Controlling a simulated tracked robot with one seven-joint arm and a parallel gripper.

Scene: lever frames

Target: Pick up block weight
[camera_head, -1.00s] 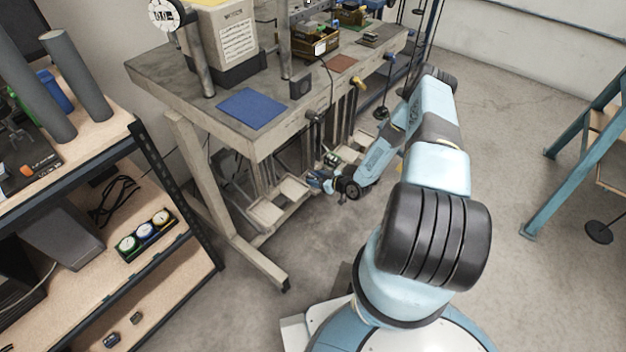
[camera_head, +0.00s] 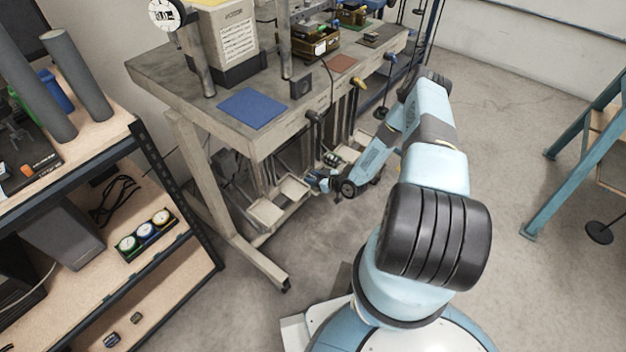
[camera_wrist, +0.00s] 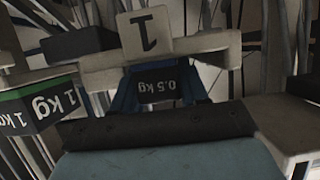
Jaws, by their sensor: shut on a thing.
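A dark block weight (camera_wrist: 158,84) marked "0.5 kg", upside down, sits between the blue fingers of my gripper (camera_wrist: 160,92) in the wrist view. The fingers are shut on its sides. A pale bar with a plate marked "1" is just behind it; I cannot tell whether the block touches it. In the head view my gripper (camera_head: 320,182) is low in front of the bench, beside the pale hanging trays, and the block is too small to make out there. Another block weight (camera_wrist: 40,106), marked "1 kg" with a green top, is at the left of the wrist view.
The pale trays (camera_head: 264,214) hang on levers under the workbench (camera_head: 165,72). A bench leg stands left of them. A shelf (camera_head: 105,205) with several small items is at the left.

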